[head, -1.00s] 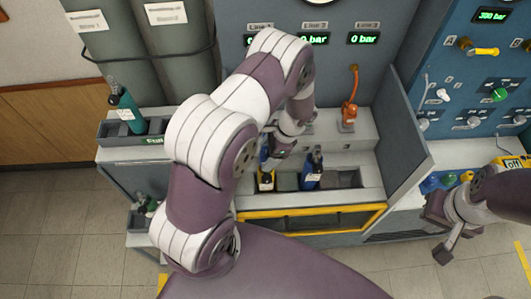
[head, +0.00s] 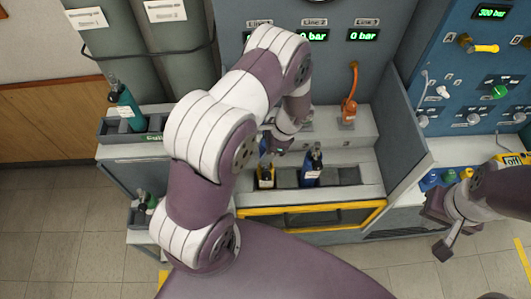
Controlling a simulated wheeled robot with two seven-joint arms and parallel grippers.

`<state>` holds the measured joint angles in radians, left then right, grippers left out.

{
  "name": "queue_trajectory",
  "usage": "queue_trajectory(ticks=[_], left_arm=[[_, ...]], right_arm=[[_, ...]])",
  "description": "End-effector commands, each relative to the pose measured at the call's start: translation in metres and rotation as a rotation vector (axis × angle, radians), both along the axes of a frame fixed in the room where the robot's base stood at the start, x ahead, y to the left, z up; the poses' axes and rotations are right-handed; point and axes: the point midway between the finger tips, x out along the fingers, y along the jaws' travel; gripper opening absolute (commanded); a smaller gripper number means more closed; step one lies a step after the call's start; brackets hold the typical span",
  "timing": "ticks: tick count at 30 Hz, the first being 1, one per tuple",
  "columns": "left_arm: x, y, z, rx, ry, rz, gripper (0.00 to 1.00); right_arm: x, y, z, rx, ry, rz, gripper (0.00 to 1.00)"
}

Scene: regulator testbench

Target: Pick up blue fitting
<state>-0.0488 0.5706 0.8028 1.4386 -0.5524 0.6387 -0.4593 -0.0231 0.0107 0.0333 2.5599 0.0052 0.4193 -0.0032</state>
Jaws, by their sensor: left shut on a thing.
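My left gripper (head: 272,148) is over the left part of the bench tray, with its fingers partly hidden by my own arm. It is shut on a small dark blue piece (head: 263,147), which looks like the blue fitting; only a sliver of it shows. This piece is just above the top of a yellow-and-black bottle (head: 266,176); I cannot tell whether they touch. My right gripper (head: 439,231) is open and empty, at the right in front of the side bench. More blue fittings (head: 430,181) lie on that side bench.
A blue bottle (head: 312,168) stands in the bench tray (head: 347,176), right of the yellow-and-black bottle. An orange fitting with a hose (head: 349,110) is on the ledge behind. A grey side panel (head: 408,140) separates the bench from the blue wall panel. A teal bottle (head: 124,108) stands at left.

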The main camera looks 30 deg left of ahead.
Motion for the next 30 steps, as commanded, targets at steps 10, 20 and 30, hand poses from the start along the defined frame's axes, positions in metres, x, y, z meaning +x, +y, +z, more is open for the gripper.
queue_trajectory(ticks=[10, 20, 30], left_arm=[[0.013, -0.05, 0.05, -0.001, -0.006, -0.006, 0.06], [0.027, -0.108, 0.097, 0.0, 0.002, -0.001, 0.06], [0.029, -0.113, 0.094, 0.0, 0.0, 0.0, 0.06]], right_arm=[[0.0, 0.0, -0.033, 0.0, 0.0, 0.0, 0.0], [0.0, 0.0, -0.019, 0.0, -0.001, 0.0, 0.0], [0.0, 0.0, -0.019, 0.0, 0.0, 0.0, 0.0]])
